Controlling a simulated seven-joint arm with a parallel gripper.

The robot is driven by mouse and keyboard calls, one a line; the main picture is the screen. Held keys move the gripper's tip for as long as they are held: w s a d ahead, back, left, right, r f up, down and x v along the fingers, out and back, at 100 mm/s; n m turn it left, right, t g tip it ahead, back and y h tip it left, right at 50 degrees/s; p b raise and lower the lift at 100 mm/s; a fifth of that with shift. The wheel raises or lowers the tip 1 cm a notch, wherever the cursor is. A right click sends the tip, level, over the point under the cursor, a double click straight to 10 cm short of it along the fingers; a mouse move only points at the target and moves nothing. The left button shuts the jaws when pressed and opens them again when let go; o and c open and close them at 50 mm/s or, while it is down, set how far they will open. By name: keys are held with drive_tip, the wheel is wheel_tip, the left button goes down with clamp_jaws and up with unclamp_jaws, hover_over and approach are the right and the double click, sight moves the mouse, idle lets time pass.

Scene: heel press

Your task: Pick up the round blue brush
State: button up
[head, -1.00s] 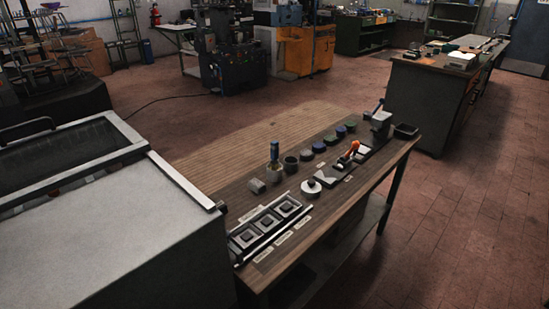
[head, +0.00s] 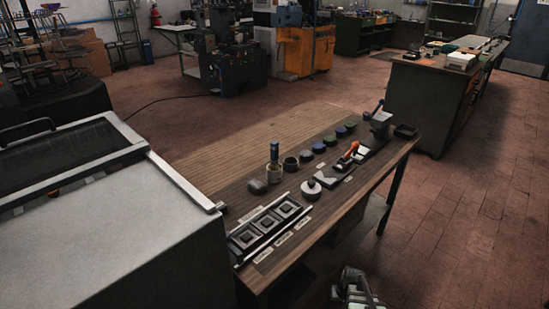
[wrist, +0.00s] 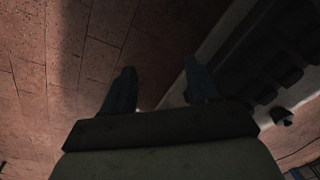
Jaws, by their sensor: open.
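Several small round pieces stand in a row on the wooden bench in the head view. A blue round one (head: 319,148) and another blue one (head: 341,132) are among them. I cannot tell which of these is the round blue brush. My gripper (wrist: 158,84) is open and empty in the wrist view, with floor behind its fingers. Part of my arm shows at the bottom of the head view, in front of the bench.
A large grey machine (head: 130,235) stands at left.

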drive_tip(key=w+d+r+m+t+h, duration=0.1)
drive_tip(key=w+d+r+t, duration=0.3)
drive_tip(key=w+d+r, duration=0.75)
drive_tip(key=w+d+r+t+h, duration=0.1)
drive_tip(key=w+d+r+t, duration=0.3)
drive_tip(key=w+d+r, duration=0.75)
wheel_tip(320, 180, up, 32)
drive_tip(key=n+g+y, duration=0.4)
drive_tip(key=n+y, duration=0.1)
drive_tip(key=n, duration=0.6)
hover_over(273, 148)
drive_tip(key=s+d, duration=0.3)
drive_tip(key=d, duration=0.2)
drive_tip(key=x, duration=0.7)
drive_tip(key=shift+a+f, duration=0.3)
drive_tip(key=shift+f, duration=0.1)
drive_tip(key=shift+x, duration=2.65)
drive_tip(key=shift+w+a+r, duration=0.1)
